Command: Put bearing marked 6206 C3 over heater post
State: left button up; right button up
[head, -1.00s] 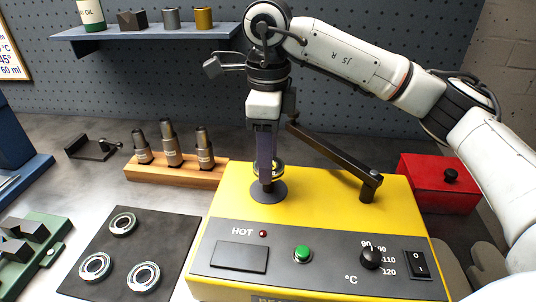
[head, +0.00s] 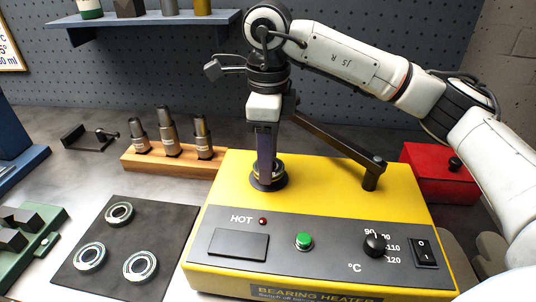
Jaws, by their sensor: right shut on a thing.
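My right gripper (head: 266,162) points straight down over the yellow bearing heater (head: 225,190), shut on a metal bearing (head: 269,174). The bearing sits low at the heater post, just above or on the dark round base flange (head: 268,186). It appears to be around the post, but the fingers hide most of the post and part of the ring. Its marking cannot be read. My left gripper is out of view.
Several bearings, including one near the back (head: 119,213), lie on a black mat (head: 178,225) at left. A wooden rack (head: 175,164) holds three dark cylindrical tools. A dark hinged bar (head: 335,148) stands right of the post. A red box (head: 425,175) is behind right.

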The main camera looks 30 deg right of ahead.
jog(key=shift+f+b, duration=0.45)
jog(key=shift+f, duration=0.3)
jog(key=o, duration=1)
jog(key=shift+c, duration=0.2)
jog(key=shift+r, duration=0.2)
notch_tip(320, 180, up, 3)
jog(key=shift+f+p, duration=0.15)
jog(key=shift+p, duration=1.05)
notch_tip(320, 180, up, 6)
jog(key=p, duration=0.4)
